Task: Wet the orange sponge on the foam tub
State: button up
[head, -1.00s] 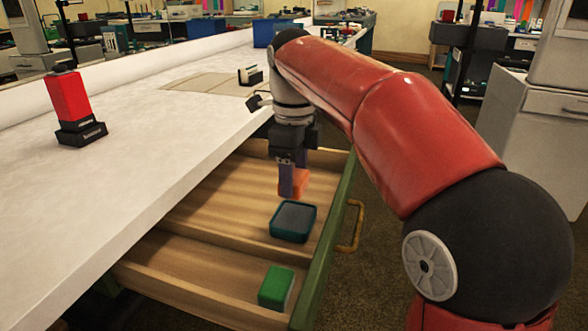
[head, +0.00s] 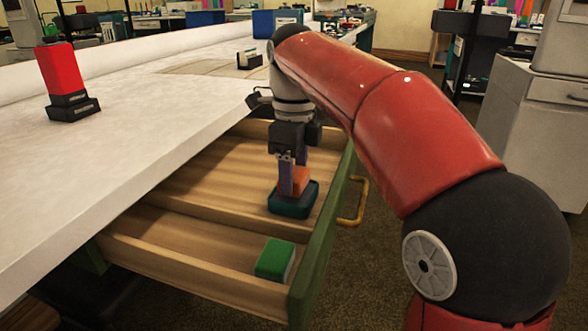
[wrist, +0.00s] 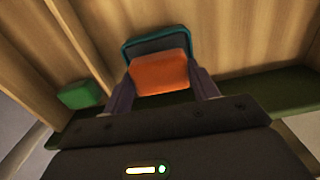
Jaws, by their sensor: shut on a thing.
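The orange sponge (head: 301,180) is held between the fingers of my gripper (head: 291,188). In the wrist view the sponge (wrist: 160,75) shows between both fingers. The dark teal foam tub (head: 290,209) with a grey top lies in the open drawer's far compartment. The sponge is right over the tub and looks down at its top; I cannot tell how firmly it touches. In the wrist view the tub's rim (wrist: 128,50) shows behind the sponge, which hides part of it.
The open wooden drawer (head: 215,185) has a green front with a yellow handle (head: 356,203). A green block (head: 275,259) lies in its near compartment, beyond a divider. The white worktop (head: 130,150) overhangs on the left, with a red and black object (head: 66,80) standing on it.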

jog(key=shift+f, duration=0.6)
dwell(2.2)
notch_tip(320, 180, up, 7)
jog(key=p, duration=0.7)
jog(key=shift+r+p, duration=0.1)
jog(key=shift+p, duration=0.25)
dwell(0.3)
jog(key=shift+r+p, duration=0.35)
